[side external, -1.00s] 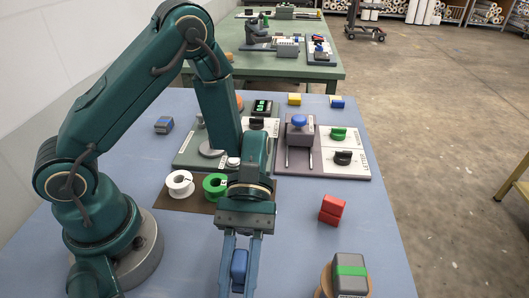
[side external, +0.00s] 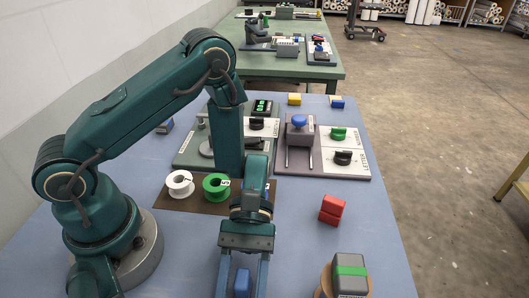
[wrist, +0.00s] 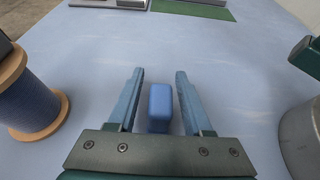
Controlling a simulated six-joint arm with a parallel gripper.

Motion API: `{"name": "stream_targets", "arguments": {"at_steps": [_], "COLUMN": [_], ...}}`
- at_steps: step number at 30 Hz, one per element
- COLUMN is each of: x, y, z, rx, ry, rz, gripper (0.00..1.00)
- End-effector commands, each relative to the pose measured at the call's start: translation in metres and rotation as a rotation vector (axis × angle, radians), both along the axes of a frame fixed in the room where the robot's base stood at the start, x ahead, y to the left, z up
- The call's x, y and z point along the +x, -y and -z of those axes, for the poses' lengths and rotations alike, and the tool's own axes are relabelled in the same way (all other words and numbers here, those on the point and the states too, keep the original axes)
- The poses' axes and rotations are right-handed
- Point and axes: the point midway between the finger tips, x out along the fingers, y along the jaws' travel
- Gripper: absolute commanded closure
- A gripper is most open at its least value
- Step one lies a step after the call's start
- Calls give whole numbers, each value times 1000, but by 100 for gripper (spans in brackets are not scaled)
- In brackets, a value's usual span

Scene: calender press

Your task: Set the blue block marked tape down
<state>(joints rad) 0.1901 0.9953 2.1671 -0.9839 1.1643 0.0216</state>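The blue block (side external: 243,282) is at the bottom edge of the side external view, between my fingers. The wrist view shows the block (wrist: 160,108) with a gap of table visible on each side of it. My gripper (wrist: 160,72) is open around the block, and neither finger appears to touch it. The block looks upright on the blue table (side external: 300,235). No tape marking is legible on it. In the side external view my fingertips are cut off by the bottom edge.
White (side external: 179,184) and green (side external: 215,187) spools stand behind. In the wrist view, a blue-wound spool (wrist: 28,95) is at left and a grey cylinder (wrist: 300,140) at right.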

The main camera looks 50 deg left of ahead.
Motion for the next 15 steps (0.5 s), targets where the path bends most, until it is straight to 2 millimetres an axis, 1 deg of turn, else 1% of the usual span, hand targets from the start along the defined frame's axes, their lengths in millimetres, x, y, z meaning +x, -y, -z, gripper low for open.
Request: {"name": "stream_targets", "arguments": {"at_steps": [11, 15], "x": [0, 11], "y": [0, -9], "z": [-2, -8], "rx": [-1, -4], "ry": [1, 4], "rz": [0, -6], "gripper": [46, 46]}}
